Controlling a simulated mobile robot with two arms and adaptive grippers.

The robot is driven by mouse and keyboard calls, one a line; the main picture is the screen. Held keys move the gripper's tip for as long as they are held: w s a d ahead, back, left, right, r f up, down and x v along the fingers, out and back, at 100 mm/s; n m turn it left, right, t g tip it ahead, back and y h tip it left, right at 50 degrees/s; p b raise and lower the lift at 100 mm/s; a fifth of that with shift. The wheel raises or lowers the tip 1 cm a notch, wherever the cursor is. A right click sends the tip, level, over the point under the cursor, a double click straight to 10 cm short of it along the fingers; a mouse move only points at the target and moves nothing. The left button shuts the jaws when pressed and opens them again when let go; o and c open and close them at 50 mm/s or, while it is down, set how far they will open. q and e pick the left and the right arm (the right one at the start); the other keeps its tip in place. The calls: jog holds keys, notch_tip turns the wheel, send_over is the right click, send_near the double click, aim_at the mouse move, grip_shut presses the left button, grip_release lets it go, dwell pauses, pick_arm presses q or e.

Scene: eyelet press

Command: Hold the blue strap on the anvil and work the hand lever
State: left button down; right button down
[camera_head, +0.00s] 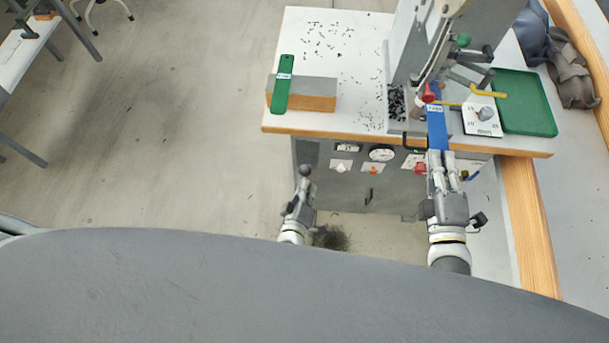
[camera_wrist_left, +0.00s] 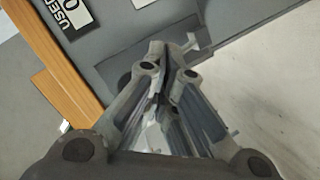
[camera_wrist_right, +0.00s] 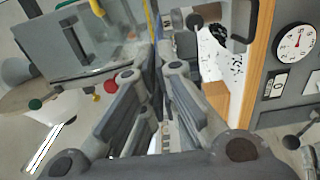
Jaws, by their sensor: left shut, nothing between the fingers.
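The blue strap (camera_head: 437,130) with a pale label runs from my right gripper (camera_head: 439,158) over the table's front edge to the press. Its far end lies close to the red part (camera_head: 429,92) of the press; whether it sits on the anvil is hidden. My right gripper is shut on its near end; a thin blue edge (camera_wrist_right: 158,58) shows between the fingers in the right wrist view. My left gripper (camera_wrist_left: 165,55) is shut and empty, low in front of the grey cabinet. The press (camera_head: 440,50) has several linkage arms; I cannot tell which is the hand lever.
A green tray (camera_head: 525,103) lies right of the press, near a white card (camera_head: 482,120) and yellow rod (camera_head: 488,93). A green strip (camera_head: 283,85) lies across a block (camera_head: 318,94) at left. Dark bits lie scattered on the table. The cabinet front (camera_head: 335,185) carries knobs and gauges.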

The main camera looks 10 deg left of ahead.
pick_arm(q)
jog(key=shift+w+a+r, duration=0.1)
jog(key=shift+w+r, duration=0.3)
jog(key=shift+w, duration=0.3)
jog(key=shift+w+a+r, duration=0.1)
jog(key=shift+w+r, duration=0.25)
jog(key=shift+w, duration=0.35)
dwell(1.2)
jog(key=shift+s+d+f, duration=0.1)
dwell(0.5)
jog(key=shift+s+d+f, duration=0.1)
jog(key=shift+s+f, duration=0.2)
jog(key=shift+s, duration=0.35)
jog(key=shift+s+a+f, duration=0.1)
jog(key=shift+s+f, duration=0.2)
jog(key=shift+s, duration=0.3)
jog(key=shift+s+d+f, duration=0.1)
jog(key=shift+s+f, duration=0.2)
jog(key=shift+s, duration=0.35)
jog(key=shift+s+d+f, duration=0.1)
jog(key=shift+s+f, duration=0.3)
jog(key=shift+s, duration=0.35)
jog(key=shift+s+d+f, duration=0.1)
jog(key=shift+s+f, duration=0.25)
jog(key=shift+s, duration=0.35)
jog(key=shift+s+f, duration=0.4)
jog(key=shift+s, duration=0.35)
jog(key=v, duration=1.2)
